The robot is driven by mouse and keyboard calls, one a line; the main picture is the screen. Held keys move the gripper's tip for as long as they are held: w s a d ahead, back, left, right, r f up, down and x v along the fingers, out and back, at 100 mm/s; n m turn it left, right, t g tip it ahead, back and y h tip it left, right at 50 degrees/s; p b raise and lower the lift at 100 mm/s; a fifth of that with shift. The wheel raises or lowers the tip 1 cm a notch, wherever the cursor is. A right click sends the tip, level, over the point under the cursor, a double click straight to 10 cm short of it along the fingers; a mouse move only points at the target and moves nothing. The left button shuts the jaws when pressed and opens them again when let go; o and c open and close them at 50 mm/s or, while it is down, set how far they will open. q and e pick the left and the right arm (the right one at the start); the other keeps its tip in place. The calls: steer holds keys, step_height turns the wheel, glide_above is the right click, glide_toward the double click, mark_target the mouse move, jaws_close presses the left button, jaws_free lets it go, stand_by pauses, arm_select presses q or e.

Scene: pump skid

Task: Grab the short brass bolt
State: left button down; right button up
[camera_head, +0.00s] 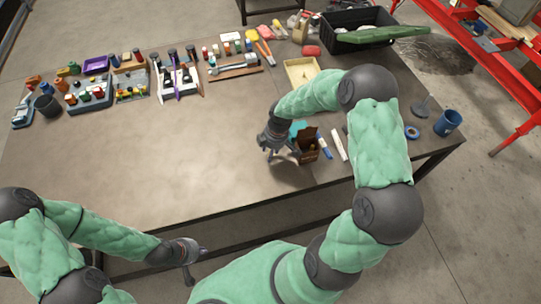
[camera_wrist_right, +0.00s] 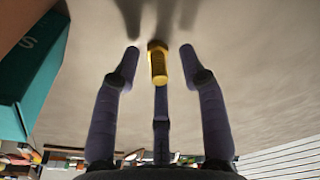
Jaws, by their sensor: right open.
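The short brass bolt (camera_wrist_right: 158,66) shows in the right wrist view, close to the grey tabletop. It lies between the spread fingertips of my right gripper (camera_wrist_right: 159,52), with a gap on both sides. The right gripper is open and holds nothing. In the head view the right gripper (camera_head: 281,156) is low over the front of the table, beside a small brown open box; I cannot make out the bolt there. My left gripper (camera_head: 192,268) hangs in front of the table edge, away from the objects; its jaw opening is unclear.
The brown box (camera_head: 307,147) with a teal flap is right of the right gripper; a teal panel (camera_wrist_right: 30,85) shows in the wrist view. A blue cup (camera_head: 448,122) stands at the right. Racks and tools line the back. The table's left middle (camera_head: 130,160) is clear.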

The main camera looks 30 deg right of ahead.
steer(key=shift+f, duration=0.4)
jaws_close()
steer(key=shift+r, duration=0.15)
